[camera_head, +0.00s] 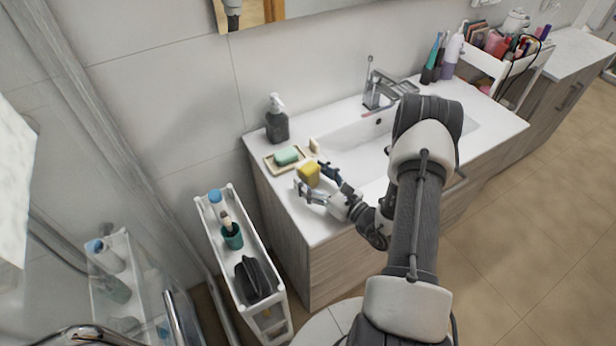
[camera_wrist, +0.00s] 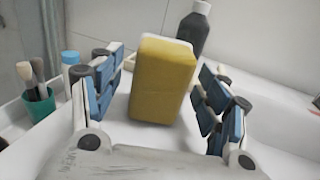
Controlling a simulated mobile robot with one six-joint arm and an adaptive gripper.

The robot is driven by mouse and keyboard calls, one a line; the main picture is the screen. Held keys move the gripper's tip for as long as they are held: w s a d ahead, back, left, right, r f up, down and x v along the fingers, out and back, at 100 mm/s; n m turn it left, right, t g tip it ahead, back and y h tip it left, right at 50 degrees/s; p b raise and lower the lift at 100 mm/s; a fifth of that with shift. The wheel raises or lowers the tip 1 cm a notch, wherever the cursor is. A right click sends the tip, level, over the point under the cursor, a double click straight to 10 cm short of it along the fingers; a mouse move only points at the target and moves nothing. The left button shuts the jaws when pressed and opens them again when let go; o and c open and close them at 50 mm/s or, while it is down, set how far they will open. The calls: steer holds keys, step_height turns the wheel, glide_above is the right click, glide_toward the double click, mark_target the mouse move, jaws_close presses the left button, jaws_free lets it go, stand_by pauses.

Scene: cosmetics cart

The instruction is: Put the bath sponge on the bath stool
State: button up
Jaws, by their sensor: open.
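The yellow bath sponge (camera_head: 309,174) stands on the white washbasin counter near its front left corner. In the wrist view the sponge (camera_wrist: 163,80) is upright between the two blue-padded fingers of my gripper (camera_wrist: 160,92). The fingers are open, with a visible gap on each side of the sponge. In the head view my gripper (camera_head: 318,184) reaches down at the sponge from the front. A round white top (camera_head: 318,333), apparently the bath stool, shows at the bottom edge, partly hidden by my arm.
A soap dish with green soap (camera_head: 287,156) and a dark dispenser bottle (camera_head: 277,120) stand behind the sponge. The basin and faucet (camera_head: 378,88) lie to the right. A narrow white cart (camera_head: 275,301) with a green cup (camera_head: 232,238) stands left of the counter.

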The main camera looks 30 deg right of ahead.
steer(key=shift+w, duration=0.15)
steer(key=c, duration=1.2)
steer(key=shift+r, duration=0.1)
